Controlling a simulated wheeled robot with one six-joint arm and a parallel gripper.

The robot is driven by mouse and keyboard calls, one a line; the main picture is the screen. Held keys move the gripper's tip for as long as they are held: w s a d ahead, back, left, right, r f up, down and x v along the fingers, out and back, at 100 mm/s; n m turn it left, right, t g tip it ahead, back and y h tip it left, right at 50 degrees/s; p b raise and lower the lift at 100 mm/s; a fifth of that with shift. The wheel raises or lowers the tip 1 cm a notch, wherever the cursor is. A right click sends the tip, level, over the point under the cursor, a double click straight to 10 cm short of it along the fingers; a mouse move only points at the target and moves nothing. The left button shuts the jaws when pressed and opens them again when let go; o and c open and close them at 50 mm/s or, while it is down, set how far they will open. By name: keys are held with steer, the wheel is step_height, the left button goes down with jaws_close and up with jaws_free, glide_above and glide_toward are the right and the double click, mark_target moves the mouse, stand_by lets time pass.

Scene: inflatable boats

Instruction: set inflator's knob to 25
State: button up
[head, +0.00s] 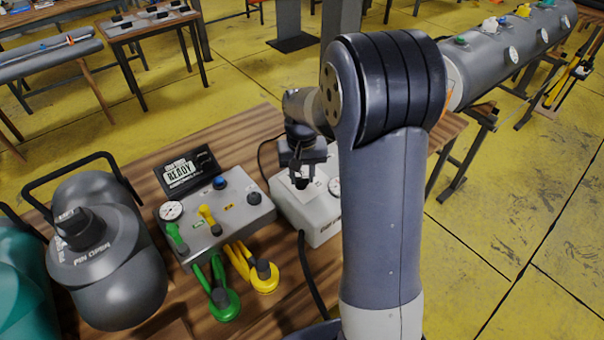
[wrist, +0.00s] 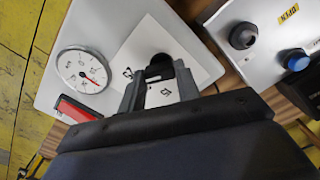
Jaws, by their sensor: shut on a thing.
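The inflator (head: 318,222) is a white box on the wooden table, partly hidden behind my arm in the head view. Its top panel shows in the wrist view (wrist: 108,25). The black knob (wrist: 159,64) stands on a white plate there. My gripper (wrist: 160,78) points down at the panel, with its fingers on either side of the knob, shut on it. In the head view my gripper (head: 302,172) is over the inflator's top. A round gauge (wrist: 83,70) with a red needle sits beside the plate. The scale numbers are too small to read, and the fingers hide part of the plate.
A grey control box (head: 232,220) with yellow and green levers stands left of the inflator. A READY display (head: 186,172) is behind it. A grey PIN OPEN cylinder (head: 110,270) stands farther left. A black hose (head: 310,275) runs in front of the inflator.

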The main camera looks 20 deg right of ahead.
mark_target(302, 178)
stand_by(0.3)
steer(key=o, duration=1)
step_height(302, 178, up, 11)
steer(key=shift+f, duration=0.1)
step_height(302, 178, down, 11)
steer(key=shift+r, duration=0.2)
steer(key=shift+f, duration=0.1)
stand_by(0.3)
stand_by(0.4)
